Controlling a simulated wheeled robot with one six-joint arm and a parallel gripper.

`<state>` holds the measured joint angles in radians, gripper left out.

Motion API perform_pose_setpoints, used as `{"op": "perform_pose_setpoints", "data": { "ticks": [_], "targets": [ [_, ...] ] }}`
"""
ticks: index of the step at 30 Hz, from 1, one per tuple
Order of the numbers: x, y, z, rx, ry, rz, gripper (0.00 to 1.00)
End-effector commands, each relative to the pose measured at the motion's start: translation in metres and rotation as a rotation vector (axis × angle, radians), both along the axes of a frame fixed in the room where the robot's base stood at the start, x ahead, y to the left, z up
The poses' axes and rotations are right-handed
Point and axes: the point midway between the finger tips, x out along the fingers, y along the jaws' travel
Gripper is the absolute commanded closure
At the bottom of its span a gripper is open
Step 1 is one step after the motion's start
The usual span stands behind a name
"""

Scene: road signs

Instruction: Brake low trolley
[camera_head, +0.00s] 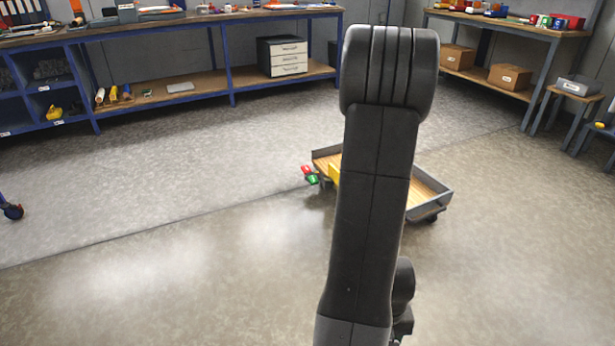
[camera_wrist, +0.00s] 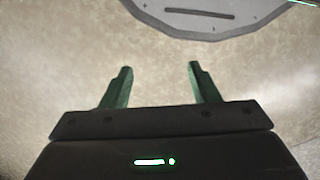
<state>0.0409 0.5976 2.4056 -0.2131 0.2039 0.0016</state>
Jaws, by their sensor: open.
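The low trolley (camera_head: 434,190) stands on the floor near the middle of the head view, with a wooden deck and a grey rim. My arm hides its middle part. A red pedal (camera_head: 306,170) and a green pedal (camera_head: 312,180) stick out at its left end. A yellow thing (camera_head: 334,174) shows on the trolley beside my arm. My gripper (camera_wrist: 160,70) is open and empty in the wrist view, its two green fingers apart above bare floor. The trolley does not show in the wrist view. In the head view my gripper is hidden.
A long blue-framed workbench (camera_head: 190,18) runs along the back wall, with a drawer unit (camera_head: 283,57) on its lower shelf. Another bench (camera_head: 505,25) stands at the back right, with a small stool (camera_head: 578,88) near it. The floor left of the trolley is clear.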

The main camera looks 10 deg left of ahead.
Motion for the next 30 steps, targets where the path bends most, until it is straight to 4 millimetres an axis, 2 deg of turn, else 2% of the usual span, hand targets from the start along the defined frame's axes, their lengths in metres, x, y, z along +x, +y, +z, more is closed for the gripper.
{"op": "perform_pose_setpoints", "data": {
  "ticks": [1,5,8,12,15,19,24,30],
  "targets": [
    [0.013,-0.008,-0.008,0.005,-0.005,-0.073,0.55],
    [0.054,-0.037,-0.038,0.03,-0.028,-0.338,0.8],
    [0.085,-0.069,-0.067,0.059,-0.054,-0.566,1.0],
    [0.118,-0.118,-0.112,0.106,-0.097,-0.869,1.0],
    [0.134,-0.151,-0.141,0.141,-0.129,-1.053,1.0],
    [0.147,-0.185,-0.17,0.179,-0.168,-1.226,1.0],
    [0.154,-0.207,-0.187,0.205,-0.194,-1.333,1.0],
    [0.155,-0.21,-0.19,0.21,-0.2,-1.35,1.0]
  ]
}}
